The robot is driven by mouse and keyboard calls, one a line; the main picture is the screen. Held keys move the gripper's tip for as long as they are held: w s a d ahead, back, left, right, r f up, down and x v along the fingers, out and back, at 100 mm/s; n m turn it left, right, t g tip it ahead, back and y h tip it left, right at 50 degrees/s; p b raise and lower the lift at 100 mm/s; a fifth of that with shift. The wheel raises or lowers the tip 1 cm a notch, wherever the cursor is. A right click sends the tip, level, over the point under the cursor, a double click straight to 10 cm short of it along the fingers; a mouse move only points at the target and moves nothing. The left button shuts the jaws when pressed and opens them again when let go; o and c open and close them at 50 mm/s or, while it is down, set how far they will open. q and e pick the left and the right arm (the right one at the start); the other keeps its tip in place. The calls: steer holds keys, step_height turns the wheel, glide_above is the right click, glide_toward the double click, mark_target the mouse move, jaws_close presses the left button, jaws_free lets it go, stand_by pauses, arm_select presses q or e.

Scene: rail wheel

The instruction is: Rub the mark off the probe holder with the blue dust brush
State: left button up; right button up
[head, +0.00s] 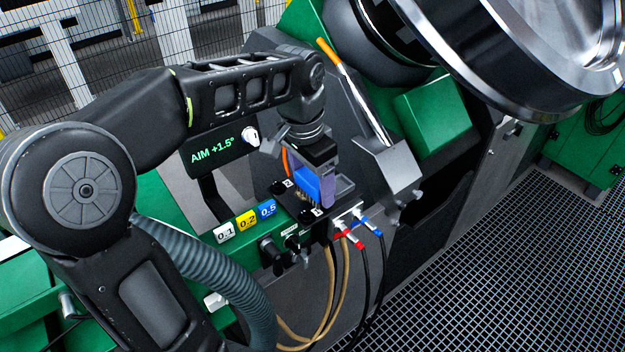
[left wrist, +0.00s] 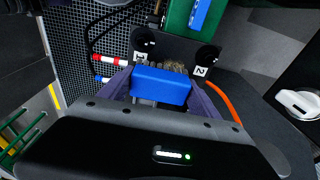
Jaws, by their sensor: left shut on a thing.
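My left gripper (head: 318,187) is shut on the blue dust brush (head: 305,184), just above a black plate with labels 1 and 2. In the left wrist view the brush's blue block (left wrist: 160,86) sits between the purple fingers. Its bristles (left wrist: 174,66) point at the black plate (left wrist: 178,46), between the two labels. The bristles seem to be at or near the plate; I cannot tell if they touch. This plate looks like the probe holder. I see no mark on it; the brush and gripper hide part of it. My right gripper is in neither view.
A grey block (head: 388,165) with an orange-tipped rod (head: 345,70) stands close to the right of the gripper. Red-banded and blue-banded connectors (head: 350,240) with hanging cables lie in front. An AIM display (head: 222,148) is at left. A large metal wheel (head: 520,60) overhangs the upper right.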

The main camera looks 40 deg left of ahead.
arm_select(q)
steer(key=shift+f+b, duration=0.3)
steer(key=shift+f, duration=0.15)
steer(key=shift+a, duration=0.1)
steer(key=shift+w+a+r+p, duration=0.1)
steer(key=shift+w+a+p, duration=0.1)
steer(key=shift+a, duration=0.2)
steer(key=shift+w+a+r+p, duration=0.1)
steer(key=shift+a+p, duration=0.05)
steer(key=shift+a, duration=0.2)
steer(key=shift+a+f, duration=0.1)
steer(key=shift+f, duration=0.15)
